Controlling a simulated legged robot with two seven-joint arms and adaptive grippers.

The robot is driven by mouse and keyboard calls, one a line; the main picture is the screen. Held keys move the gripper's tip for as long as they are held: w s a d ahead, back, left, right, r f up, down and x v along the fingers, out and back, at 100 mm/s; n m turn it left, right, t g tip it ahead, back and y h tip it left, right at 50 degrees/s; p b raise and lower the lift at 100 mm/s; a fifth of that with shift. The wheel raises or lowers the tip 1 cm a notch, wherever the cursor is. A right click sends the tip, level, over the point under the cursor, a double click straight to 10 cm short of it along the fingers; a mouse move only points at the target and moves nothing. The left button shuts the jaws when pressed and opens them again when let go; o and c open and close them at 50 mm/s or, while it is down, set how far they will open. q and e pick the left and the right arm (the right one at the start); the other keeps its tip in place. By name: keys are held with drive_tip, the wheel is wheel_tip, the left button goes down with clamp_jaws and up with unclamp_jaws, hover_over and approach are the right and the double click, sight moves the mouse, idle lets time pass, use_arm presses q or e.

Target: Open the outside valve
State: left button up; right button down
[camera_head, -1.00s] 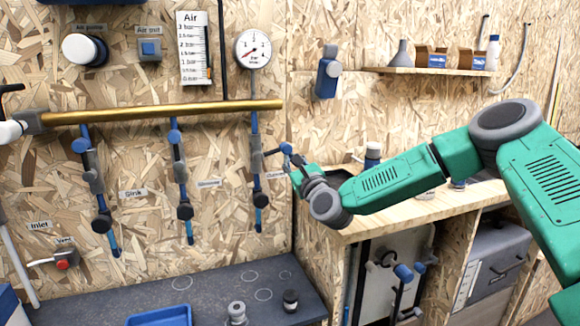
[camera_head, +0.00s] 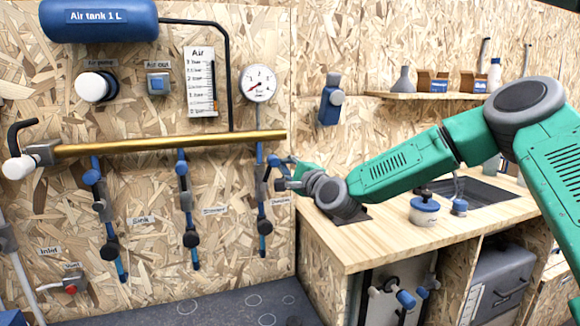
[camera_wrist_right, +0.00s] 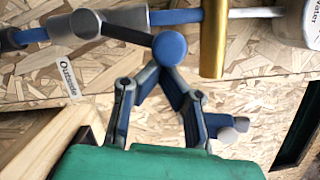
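The outside valve (camera_head: 262,172) is the rightmost valve under the brass pipe. In the right wrist view its grey body (camera_wrist_right: 84,23) sits on a blue pipe beside an "Outside" label (camera_wrist_right: 66,77). A black lever runs from the body to a round blue knob (camera_wrist_right: 171,47), slanting slightly away from the pipe. My right gripper (camera_head: 281,172) is at this lever. In the right wrist view the two fingers (camera_wrist_right: 159,68) converge right at the knob. The knob partly covers their tips, so I cannot tell how firmly they hold it. My left gripper is out of view.
The brass pipe (camera_head: 170,144) runs above the valves, with a pressure gauge (camera_head: 259,84) above its right end. Two other valves (camera_head: 185,204) (camera_head: 99,204) hang to the left. A wooden counter (camera_head: 400,236) with a blue-lidded pot (camera_head: 424,209) stands below my right arm.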

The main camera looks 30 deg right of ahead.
drive_tip(key=shift+w+a+r+n+g+p, duration=0.15)
drive_tip(key=shift+a+r+n+p, duration=0.2)
drive_tip(key=shift+n, duration=0.25)
drive_tip(key=shift+a+r+n+g+p, duration=0.15)
drive_tip(key=shift+a+r+n+p, duration=0.15)
drive_tip(key=shift+n, duration=0.3)
drive_tip(key=shift+w+a+n+p, duration=0.1)
drive_tip(key=shift+a+n+p, duration=0.4)
drive_tip(key=shift+n, duration=0.2)
